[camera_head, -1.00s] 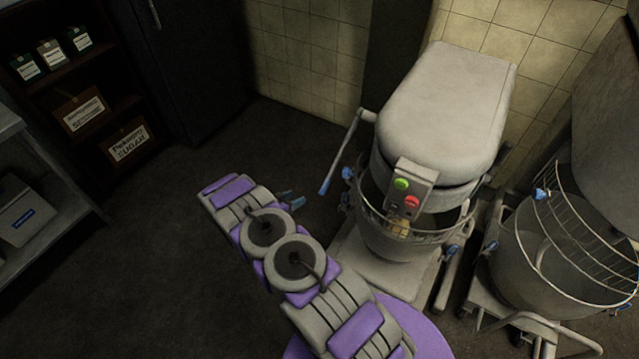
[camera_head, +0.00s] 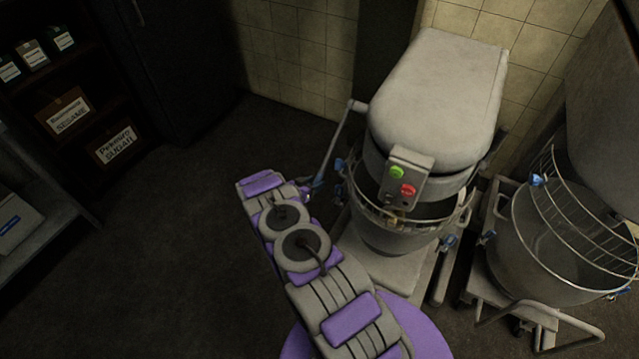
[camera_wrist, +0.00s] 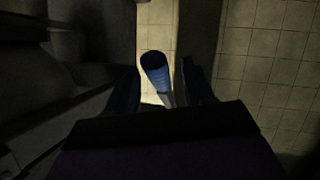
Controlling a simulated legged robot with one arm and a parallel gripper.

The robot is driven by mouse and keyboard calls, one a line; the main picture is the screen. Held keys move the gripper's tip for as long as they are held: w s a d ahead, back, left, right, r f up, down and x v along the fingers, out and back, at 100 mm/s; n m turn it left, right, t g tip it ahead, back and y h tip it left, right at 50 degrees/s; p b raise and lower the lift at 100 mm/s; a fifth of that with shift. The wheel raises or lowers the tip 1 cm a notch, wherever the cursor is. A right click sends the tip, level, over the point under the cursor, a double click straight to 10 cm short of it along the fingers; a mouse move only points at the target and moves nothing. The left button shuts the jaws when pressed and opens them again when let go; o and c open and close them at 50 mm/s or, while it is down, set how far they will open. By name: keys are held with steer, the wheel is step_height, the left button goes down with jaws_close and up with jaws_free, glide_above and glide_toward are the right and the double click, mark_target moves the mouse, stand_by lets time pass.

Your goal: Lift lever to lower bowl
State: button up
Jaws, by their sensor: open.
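The lever (camera_head: 341,138) is a grey rod on the left side of the grey mixer (camera_head: 437,95), slanting down from its pivot. Its blue handle (camera_wrist: 155,72) shows in the wrist view between the two fingers of my gripper (camera_wrist: 160,92). The gripper is open, with one dark finger on each side of the handle; contact cannot be told. In the head view my gripper (camera_head: 312,186) is at the lever's lower end, mostly hidden behind my arm. The mixer bowl (camera_head: 395,238) sits under the mixer head, behind a wire guard.
A second bowl (camera_head: 545,250) stands on a wheeled trolley (camera_head: 540,322) at the right. A dark shelf with boxes (camera_head: 115,145) stands at the left. The floor (camera_head: 170,240) between shelf and mixer is clear. A tiled wall (camera_head: 290,60) is behind.

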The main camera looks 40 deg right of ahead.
mark_target(320, 181)
steer(key=shift+b+x, duration=0.3)
steer(key=shift+x, duration=1.5)
steer(key=shift+c, duration=0.4)
jaws_close()
steer(key=shift+a, duration=0.1)
